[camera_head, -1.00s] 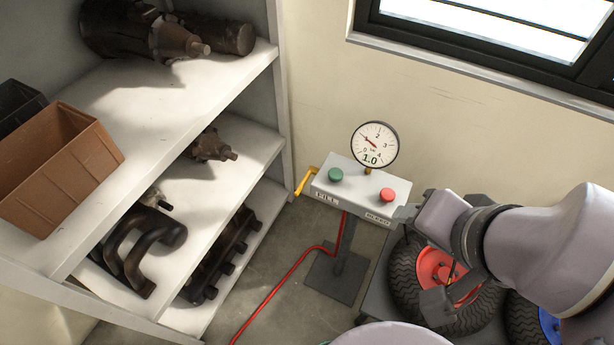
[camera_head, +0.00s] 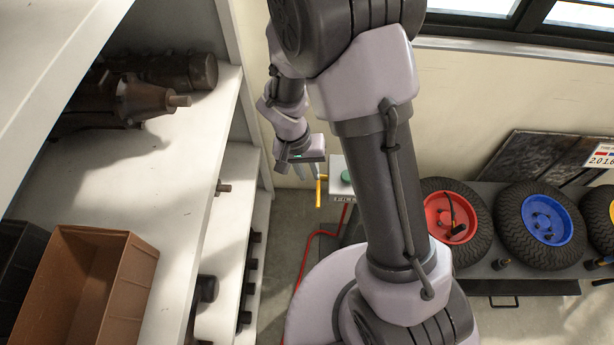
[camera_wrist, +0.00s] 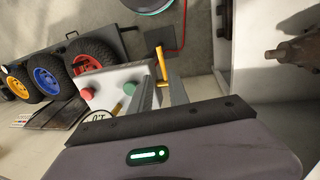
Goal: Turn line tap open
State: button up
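The line tap is a yellow lever (camera_head: 320,190) on the left side of the pale control box (camera_head: 341,176). In the wrist view the yellow lever (camera_wrist: 160,63) shows between and beyond my finger ends. My gripper (camera_head: 308,174) points down just left of the lever in the head view. Its two grey fingers stand apart with a gap between them, and in the wrist view my gripper (camera_wrist: 161,82) is empty. I cannot tell whether a finger touches the lever. My arm hides much of the box and its gauge in the head view.
A red hose (camera_head: 313,248) runs on the floor. Shelving with a brown bin (camera_head: 90,290) stands at left. Tyres with red (camera_head: 452,218) and blue (camera_head: 547,219) hubs are at right.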

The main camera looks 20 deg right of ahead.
aim_at(318, 198)
jog(key=f+b, duration=0.1)
jog(key=f, duration=0.3)
jog(key=d+f+b, duration=0.1)
jog(key=f, duration=0.3)
jog(key=d+f+b, duration=0.1)
jog(key=f+b, duration=0.1)
jog(key=f, duration=0.3)
jog(key=shift+s+d, duration=0.15)
jog(key=shift+s, duration=0.2)
jog(key=shift+c, duration=0.4)
grip_shut()
